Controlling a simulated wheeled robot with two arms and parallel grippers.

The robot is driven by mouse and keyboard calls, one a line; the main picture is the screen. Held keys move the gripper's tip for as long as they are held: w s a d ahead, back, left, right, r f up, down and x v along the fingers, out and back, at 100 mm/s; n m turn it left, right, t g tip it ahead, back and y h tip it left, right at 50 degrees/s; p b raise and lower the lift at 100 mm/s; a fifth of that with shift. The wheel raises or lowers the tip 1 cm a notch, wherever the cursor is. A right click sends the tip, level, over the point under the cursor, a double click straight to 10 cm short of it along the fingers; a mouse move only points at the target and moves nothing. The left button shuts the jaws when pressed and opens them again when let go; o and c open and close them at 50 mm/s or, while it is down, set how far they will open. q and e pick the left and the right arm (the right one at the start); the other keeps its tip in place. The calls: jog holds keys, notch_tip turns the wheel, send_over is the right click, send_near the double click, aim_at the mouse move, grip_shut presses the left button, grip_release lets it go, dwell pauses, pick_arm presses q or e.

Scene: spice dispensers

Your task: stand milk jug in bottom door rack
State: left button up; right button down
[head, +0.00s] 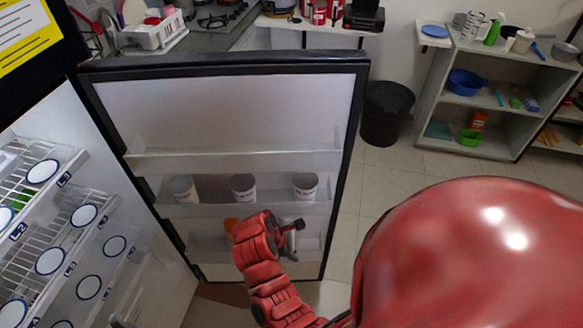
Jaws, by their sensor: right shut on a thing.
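The fridge door (235,105) stands open with its inner side facing me. Its bottom door rack (205,245) is partly covered by my red right arm. My right gripper (290,230) is at this rack, shut on the milk jug, which is mostly hidden behind the wrist. A small orange patch (231,226) shows just left of the wrist; I cannot tell whether it is part of the jug. Whether the jug touches the rack floor is hidden.
Several white tubs, one of them in the middle (243,187), stand in the door rack above. Fridge shelves (70,215) with round labels are at left. A black bin (386,112) and a grey shelf unit (480,95) stand beyond the door. Floor right of the door is clear.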

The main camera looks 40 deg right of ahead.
notch_tip(320, 180, down, 12)
jog(key=w+d+p, duration=0.1)
jog(key=w, duration=0.1)
jog(key=shift+r, duration=0.2)
dwell(0.6)
jog(key=shift+d, duration=0.1)
jog(key=c, duration=1.2)
grip_release()
jog(key=shift+o, duration=0.6)
